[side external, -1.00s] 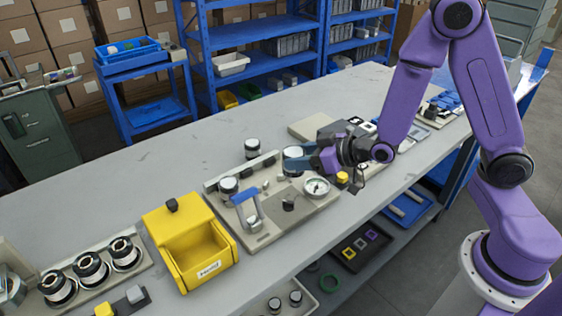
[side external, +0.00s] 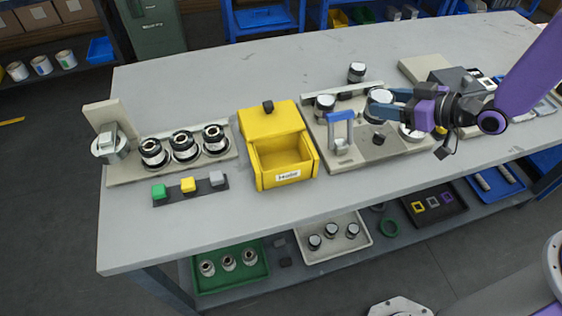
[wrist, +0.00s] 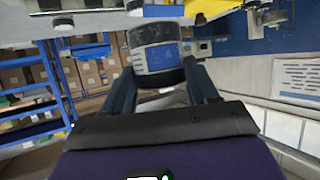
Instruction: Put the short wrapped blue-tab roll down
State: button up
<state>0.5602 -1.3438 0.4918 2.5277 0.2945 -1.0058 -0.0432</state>
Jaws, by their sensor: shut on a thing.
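My gripper (side external: 392,98) is shut on a short white roll with dark ends (side external: 379,96), at the right part of the beige fixture board (side external: 380,155). In the wrist view the roll (wrist: 158,55) sits between the two fingers (wrist: 160,80) and shows a blue patch on its side. In the side view I cannot tell whether the roll touches the board or hangs just above it. Another white-and-black roll (side external: 325,104) stands on the board to the left, and one more (side external: 357,71) stands behind the board's back rail.
A blue-handled clamp (side external: 340,128) and a round gauge (side external: 411,132) are close to my gripper. A yellow bin (side external: 288,178) stands left of the board.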

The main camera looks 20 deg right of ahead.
jog(key=s+a+n+g+y, duration=0.2)
jog(key=s+a, duration=0.5)
jog(key=a, duration=0.4)
jog(key=w+r+x, duration=0.1)
jog(key=x, duration=0.9)
send_near(275, 143)
jog(key=a, duration=0.2)
jog(key=a+r, duration=0.1)
jog(key=a, duration=0.1)
jog(key=shift+w+a, duration=0.1)
jog(key=shift+f, duration=0.55)
jog(key=shift+f, duration=0.4)
